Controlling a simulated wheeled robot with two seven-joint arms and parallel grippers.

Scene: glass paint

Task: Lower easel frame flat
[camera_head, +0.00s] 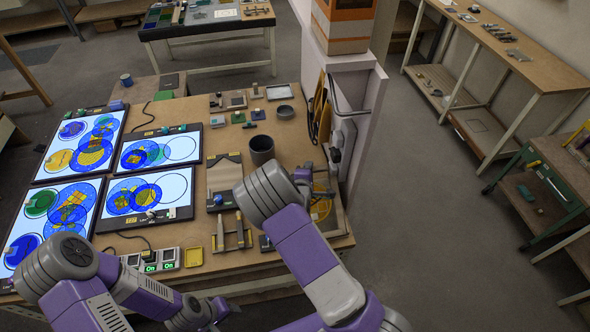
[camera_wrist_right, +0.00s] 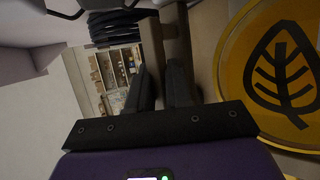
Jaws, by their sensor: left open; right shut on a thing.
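In the right wrist view, a wooden bar, which looks like part of the easel frame (camera_wrist_right: 153,48), runs up from between the dark fingers. My right gripper (camera_wrist_right: 160,75) is shut on it. A yellow disc with a dark leaf (camera_wrist_right: 285,75) is close beside the gripper. In the head view the yellow disc (camera_head: 321,206) shows at the right end of the worktable, partly behind my right arm; that arm hides most of the frame, so I cannot tell its tilt there. My left gripper (camera_head: 212,312) is open and empty, low at the table's front edge.
Several lit panels (camera_head: 150,192) with coloured glass circles cover the left of the worktable (camera_head: 190,262). A white post (camera_head: 362,125) rises behind the right end.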

